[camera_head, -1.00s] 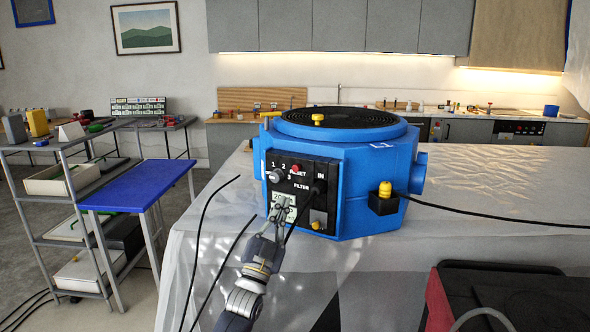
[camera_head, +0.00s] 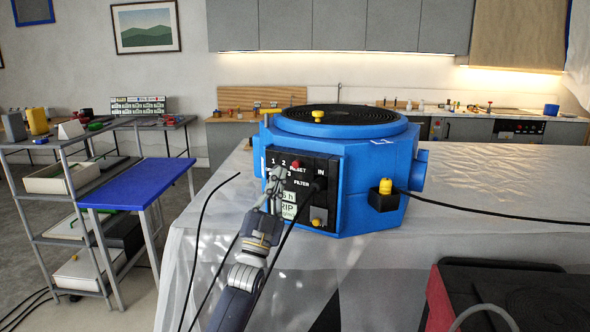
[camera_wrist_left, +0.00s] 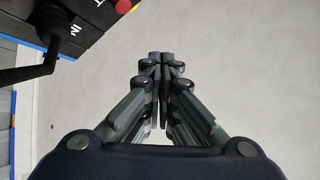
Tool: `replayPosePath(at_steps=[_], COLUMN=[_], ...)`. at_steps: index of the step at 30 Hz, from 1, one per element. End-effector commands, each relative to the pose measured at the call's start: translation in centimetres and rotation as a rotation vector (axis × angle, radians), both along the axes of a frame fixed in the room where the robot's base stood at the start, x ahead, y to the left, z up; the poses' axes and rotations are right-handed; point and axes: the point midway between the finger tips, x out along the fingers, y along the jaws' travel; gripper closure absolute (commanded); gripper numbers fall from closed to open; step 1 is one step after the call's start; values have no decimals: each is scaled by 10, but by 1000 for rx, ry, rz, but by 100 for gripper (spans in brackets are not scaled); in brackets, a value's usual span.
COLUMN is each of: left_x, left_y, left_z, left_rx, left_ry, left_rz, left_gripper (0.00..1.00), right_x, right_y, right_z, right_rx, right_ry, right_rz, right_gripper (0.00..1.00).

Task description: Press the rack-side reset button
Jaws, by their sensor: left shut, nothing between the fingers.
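The blue drying machine (camera_head: 375,180) stands on the sheet-covered table. Its black control panel (camera_head: 325,167) has a dial marked 1, 2, 3, a red button (camera_head: 295,164) beside the word RESET, and a plug at IN. The red button also shows at the top edge of the left wrist view (camera_wrist_left: 123,6). My left gripper (camera_head: 279,172) is shut and empty in front of the panel's left part, just below and left of the red button, covering the dial. Whether it touches the panel I cannot tell. My right gripper is not in view.
A black cable (camera_head: 300,220) hangs from the plug past my left arm. A yellow knob (camera_head: 386,186) and another cable sit at the machine's right. A blue-topped bench (camera_head: 140,184) and a shelf cart stand at left.

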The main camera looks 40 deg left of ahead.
Motion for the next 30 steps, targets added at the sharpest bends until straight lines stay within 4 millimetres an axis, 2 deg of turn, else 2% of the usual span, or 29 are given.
replayPosePath(at_steps=[1,6,12,18,30], left_x=[8,32,53,61,61], left_y=[1,5,9,10,10], left_z=[-3,-3,-2,-1,0], left_rx=[0,1,0,1,0], left_ry=[-1,-2,-2,-1,1], left_rz=[0,0,-1,0,-1], left_gripper=[100,100,100,100,100], right_x=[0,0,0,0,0], right_y=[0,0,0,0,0], right_z=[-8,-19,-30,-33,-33], right_rx=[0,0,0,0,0], right_ry=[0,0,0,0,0], right_rz=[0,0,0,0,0], right_gripper=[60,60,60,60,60])
